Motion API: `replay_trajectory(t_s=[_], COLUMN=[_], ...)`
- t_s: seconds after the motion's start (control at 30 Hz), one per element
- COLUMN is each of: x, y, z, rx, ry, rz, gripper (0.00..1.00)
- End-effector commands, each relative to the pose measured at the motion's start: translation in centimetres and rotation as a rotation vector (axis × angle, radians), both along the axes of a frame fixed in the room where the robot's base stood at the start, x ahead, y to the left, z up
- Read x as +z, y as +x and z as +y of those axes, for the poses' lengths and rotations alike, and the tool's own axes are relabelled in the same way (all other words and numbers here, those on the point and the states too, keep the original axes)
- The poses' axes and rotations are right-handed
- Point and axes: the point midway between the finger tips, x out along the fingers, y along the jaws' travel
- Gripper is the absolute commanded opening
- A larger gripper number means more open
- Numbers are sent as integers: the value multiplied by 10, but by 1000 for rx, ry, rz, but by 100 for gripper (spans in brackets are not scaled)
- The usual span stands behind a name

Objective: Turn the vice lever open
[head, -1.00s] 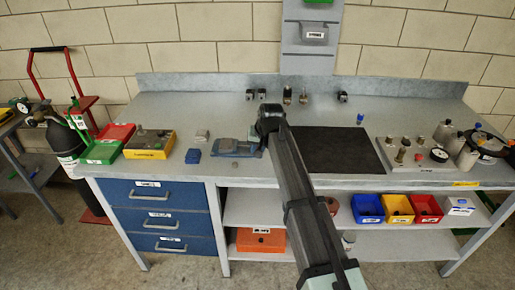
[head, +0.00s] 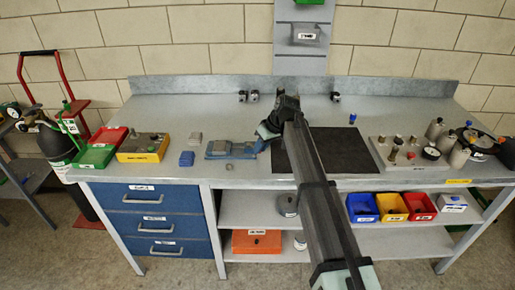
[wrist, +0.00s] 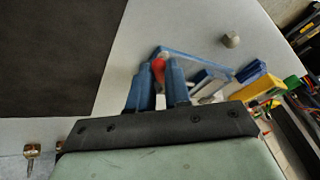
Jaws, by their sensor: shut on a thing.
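The blue vice (head: 222,150) lies on the bench left of the black mat, with its right end close to my gripper (head: 263,146). In the wrist view, the vice shows partly beyond my gripper's blue fingers (wrist: 158,84). A red piece (wrist: 158,70), apparently the lever's end, sits between the fingertips. My gripper is shut on it. The rest of the lever is hidden by the fingers, so its angle cannot be told.
A black mat (head: 328,150) lies to the right. A small blue block (head: 187,158) and a yellow tray (head: 143,147) stand left of the vice. A valve plate (head: 408,153) is at the right. Small fittings (head: 242,96) stand at the back.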

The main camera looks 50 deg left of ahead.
Motion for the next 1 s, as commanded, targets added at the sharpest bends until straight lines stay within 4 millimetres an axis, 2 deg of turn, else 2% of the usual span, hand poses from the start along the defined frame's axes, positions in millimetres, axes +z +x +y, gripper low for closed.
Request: replay_trajectory(t_s=[0.03, 0.6, 1.0], x=[0, 0, 0], y=[6, 38, 47], z=[2, 13, 22], rx=[44, 570, 804], ry=[-1, -1, 0], rz=[1, 0, -1], gripper=[0, 0, 0])
